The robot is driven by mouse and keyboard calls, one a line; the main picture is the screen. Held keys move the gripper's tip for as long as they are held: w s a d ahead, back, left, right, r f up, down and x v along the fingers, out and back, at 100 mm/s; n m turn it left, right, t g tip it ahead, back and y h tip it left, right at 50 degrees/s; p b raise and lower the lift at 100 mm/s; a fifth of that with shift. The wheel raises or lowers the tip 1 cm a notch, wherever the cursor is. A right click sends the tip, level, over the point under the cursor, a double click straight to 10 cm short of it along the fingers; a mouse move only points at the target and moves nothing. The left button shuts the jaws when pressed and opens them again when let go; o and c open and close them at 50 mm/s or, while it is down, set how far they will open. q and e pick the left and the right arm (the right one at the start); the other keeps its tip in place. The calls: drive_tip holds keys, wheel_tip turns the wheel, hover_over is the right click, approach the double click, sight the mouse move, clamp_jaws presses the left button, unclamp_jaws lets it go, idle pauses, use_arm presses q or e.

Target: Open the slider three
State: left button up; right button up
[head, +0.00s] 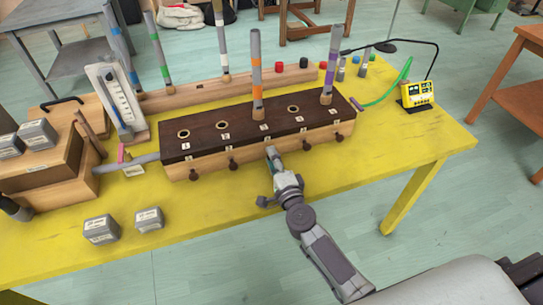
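The wind chest, a long wooden box with a dark top (205,143), stands on the yellow table in the head view. Its top has a row of numbered positions, and small dark knobs line its front. A tall grey pipe with an orange band (256,75) stands at position three. My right gripper (272,154) reaches to the chest's front at the third slider's place, below label 3. Its fingertips cover that knob, so I cannot tell whether they are closed on it. The other knobs, such as the fourth (307,146), stick out in front.
Another banded pipe (329,65) stands at position five. Grey boxes (101,229) lie at the front left of the yellow table (230,213). A gauge board (118,100) and wooden bellows (48,160) stand left. A yellow meter (417,94) stands right.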

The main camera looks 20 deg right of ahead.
drive_tip(key=shift+w, duration=0.5)
clamp_jaws()
drive_tip(key=shift+s, duration=1.55)
unclamp_jaws()
